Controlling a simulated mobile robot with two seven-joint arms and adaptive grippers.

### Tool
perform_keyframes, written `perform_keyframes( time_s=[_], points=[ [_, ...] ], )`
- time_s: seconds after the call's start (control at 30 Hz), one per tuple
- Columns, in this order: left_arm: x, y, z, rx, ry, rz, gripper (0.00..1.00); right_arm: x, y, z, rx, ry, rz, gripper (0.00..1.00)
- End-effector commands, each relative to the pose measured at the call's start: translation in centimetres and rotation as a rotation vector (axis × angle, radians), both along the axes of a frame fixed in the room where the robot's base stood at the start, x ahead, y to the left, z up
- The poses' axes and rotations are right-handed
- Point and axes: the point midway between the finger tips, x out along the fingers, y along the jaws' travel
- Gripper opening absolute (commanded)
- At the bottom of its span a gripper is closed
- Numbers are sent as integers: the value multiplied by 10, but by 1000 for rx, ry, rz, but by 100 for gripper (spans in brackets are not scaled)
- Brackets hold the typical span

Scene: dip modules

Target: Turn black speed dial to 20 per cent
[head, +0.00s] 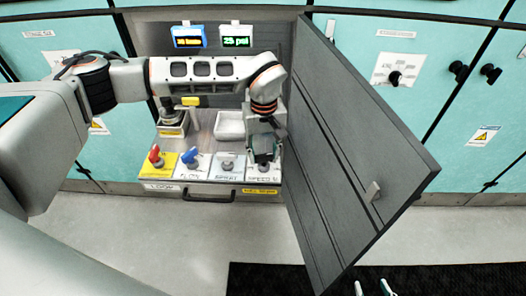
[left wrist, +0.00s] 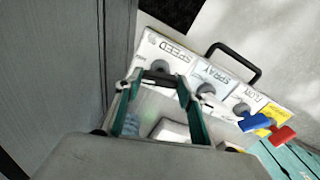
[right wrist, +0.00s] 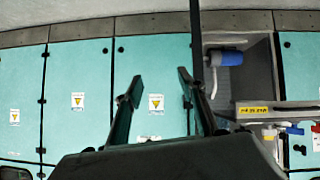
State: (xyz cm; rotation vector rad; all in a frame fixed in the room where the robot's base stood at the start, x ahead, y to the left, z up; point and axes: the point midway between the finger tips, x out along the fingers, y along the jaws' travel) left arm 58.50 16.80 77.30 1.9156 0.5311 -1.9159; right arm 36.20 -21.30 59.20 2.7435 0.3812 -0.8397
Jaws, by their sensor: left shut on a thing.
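The speed dial (left wrist: 158,76) sits on the white SPEED plate (left wrist: 152,48) at the end of the row in the left wrist view. In the head view the SPEED plate (head: 264,178) is at the right end of the row, and my gripper largely covers the dial. My left gripper (head: 263,158) reaches down over it, its fingertips on either side of the dial in the left wrist view (left wrist: 158,80), shut on it. The dial's pointer and scale are too small to read. My right gripper (right wrist: 158,92) is open and empty, away from the panel; its tips show at the head view's bottom edge (head: 373,287).
Beside the SPEED plate are a grey SPRAY knob (head: 227,164), a blue FLOW handle (head: 190,157) and a red handle (head: 155,155) on yellow. A white tray (head: 230,126) stands behind. An open grey door (head: 350,150) stands close on the right. Two displays (head: 236,36) hang at the back.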

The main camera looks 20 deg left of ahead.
Motion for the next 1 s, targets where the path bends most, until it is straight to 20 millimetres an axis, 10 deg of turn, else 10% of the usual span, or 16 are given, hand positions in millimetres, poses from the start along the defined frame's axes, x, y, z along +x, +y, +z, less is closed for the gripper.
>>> perform_keyframes(
  time_s=[1.0],
  points=[
    [0, 0, 3, 1, 0, 950, 17, -7, 12, 46, 49, 11, -5, 40]
  ],
)
